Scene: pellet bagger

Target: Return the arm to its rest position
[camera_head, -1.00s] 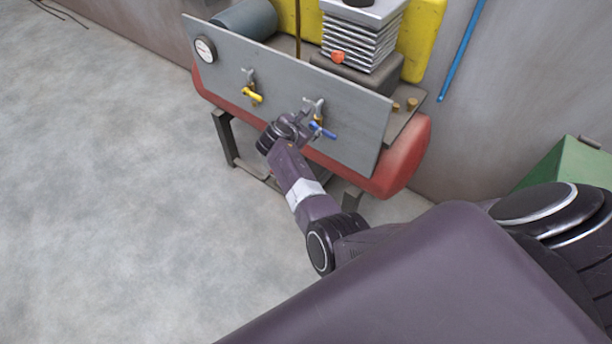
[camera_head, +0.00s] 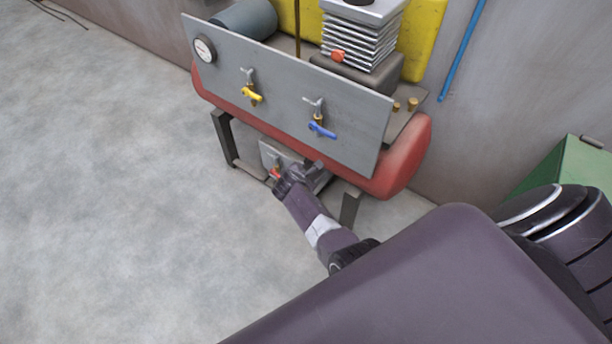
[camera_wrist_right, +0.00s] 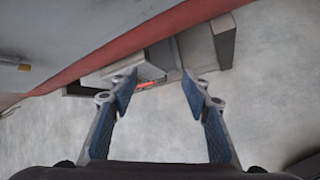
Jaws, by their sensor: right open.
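My right arm (camera_head: 310,215) reaches from the lower right toward the underside of the red tank (camera_head: 405,160). My right gripper (camera_wrist_right: 158,82) is open, with nothing between its fingers in the right wrist view. In the head view its fingers are small and partly hidden near the tank's lower edge. A red-handled part (camera_head: 275,174) shows close beside the wrist, by a small grey plate (camera_head: 268,154) under the tank. A bit of red (camera_wrist_right: 147,85) also shows beyond the fingertips. My left gripper is not in view.
The grey panel (camera_head: 285,110) in front of the tank carries a gauge (camera_head: 205,49), a yellow-handled valve (camera_head: 251,94) and a blue-handled valve (camera_head: 321,130). Tank legs (camera_head: 224,138) stand near the arm. A green box (camera_head: 570,170) is at right. Floor at left is clear.

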